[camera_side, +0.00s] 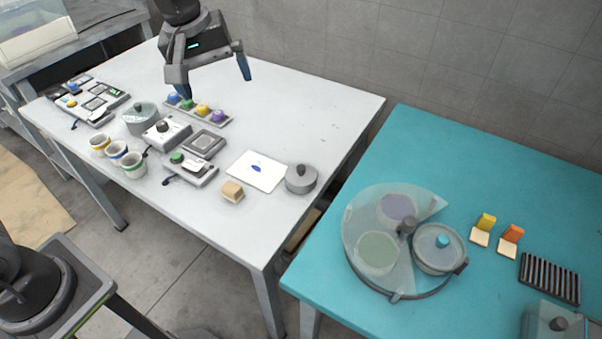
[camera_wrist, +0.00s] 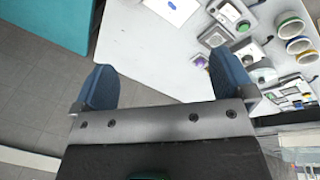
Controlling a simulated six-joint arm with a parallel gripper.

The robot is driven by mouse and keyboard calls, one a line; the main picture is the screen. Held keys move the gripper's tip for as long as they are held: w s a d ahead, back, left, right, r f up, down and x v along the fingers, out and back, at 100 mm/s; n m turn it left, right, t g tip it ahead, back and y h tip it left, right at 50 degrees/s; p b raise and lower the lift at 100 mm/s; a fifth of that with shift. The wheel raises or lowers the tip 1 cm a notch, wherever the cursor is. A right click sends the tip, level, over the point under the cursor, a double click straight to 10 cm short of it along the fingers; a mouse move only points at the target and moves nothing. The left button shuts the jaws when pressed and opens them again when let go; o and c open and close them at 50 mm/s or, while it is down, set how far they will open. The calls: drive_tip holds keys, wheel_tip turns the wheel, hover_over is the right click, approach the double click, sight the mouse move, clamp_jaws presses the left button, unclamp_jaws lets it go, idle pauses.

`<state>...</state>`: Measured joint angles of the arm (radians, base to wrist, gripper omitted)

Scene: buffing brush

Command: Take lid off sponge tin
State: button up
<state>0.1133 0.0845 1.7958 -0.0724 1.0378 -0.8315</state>
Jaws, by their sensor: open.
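A small grey round tin (camera_side: 301,179) with a knobbed lid on it stands near the white table's right edge. I cannot tell from looks which one is the sponge tin; no sponge shows inside either. My gripper (camera_side: 215,85) is open and empty, high over the back of the white table, away from both. In the wrist view its blue fingers (camera_wrist: 165,82) are spread with nothing between them. Neither tin is clear in that view.
A tan block (camera_side: 232,191) and a white sheet with a blue mark (camera_side: 256,171) lie near the right tin. Coloured knobs (camera_side: 198,110), several devices and cups (camera_side: 133,165) crowd the left. The teal table (camera_side: 400,150) holds a round turntable (camera_side: 352,250). The white table's back right is clear.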

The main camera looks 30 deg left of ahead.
drive_tip(key=w+d+f+n+g, duration=0.2)
drive_tip(key=w+d+f+n, duration=0.2)
drive_tip(key=w+f, duration=0.4)
drive_tip(key=n, duration=0.3)
approach(301, 167)
drive_tip(key=shift+g, duration=0.3)
drive_tip(key=f, duration=0.4)
drive_tip(key=shift+w+d+f, duration=0.15)
drive_tip(key=shift+d+f, duration=0.1)
drive_tip(key=shift+f, duration=0.15)
drive_tip(key=shift+d+f, duration=0.2)
drive_tip(key=shift+f, duration=2.65)
drive_tip(key=shift+c, duration=0.5)
drive_tip(key=c, duration=0.6)
drive_tip(key=shift+c, duration=0.2)
drive_tip(key=shift+r, duration=0.2)
